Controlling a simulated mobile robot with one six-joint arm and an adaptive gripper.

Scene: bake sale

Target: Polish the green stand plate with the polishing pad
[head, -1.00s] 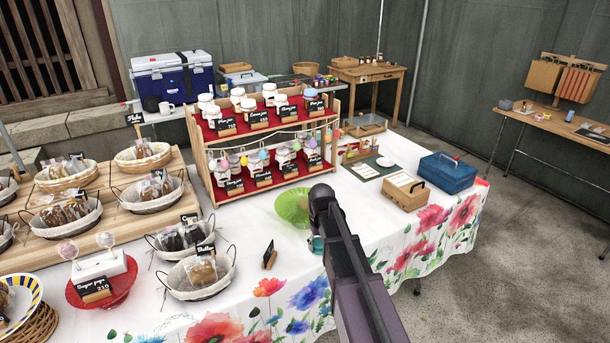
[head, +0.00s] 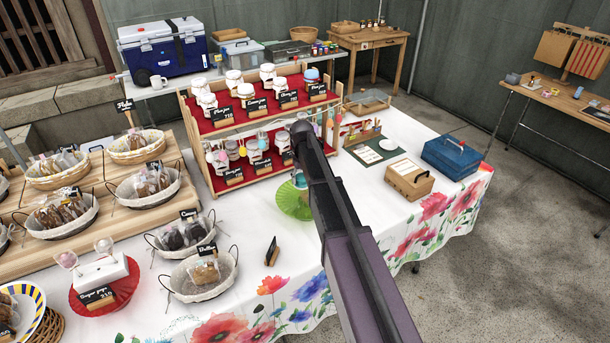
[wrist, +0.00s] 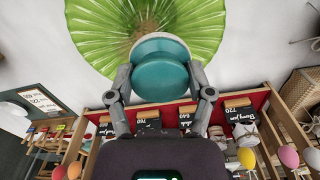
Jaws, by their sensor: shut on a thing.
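The green stand plate (head: 292,203) is a fluted glass plate on the flowered white cloth, in front of the jam shelf. It also fills the top of the wrist view (wrist: 90,30), with a brownish patch near its middle. My gripper (wrist: 160,75) is shut on the polishing pad (wrist: 160,72), a round teal pad with a pale rim. The pad overlaps the plate's near part in the wrist view; I cannot tell whether they touch. In the head view my arm hides most of the pad and part of the plate.
The jam shelf (head: 215,136) with jars and hanging painted eggs stands close behind the plate. A small black sign (head: 271,251) and a basket (head: 222,287) stand in front and left. A wooden box (head: 410,182) and a blue case (head: 451,155) are to the right.

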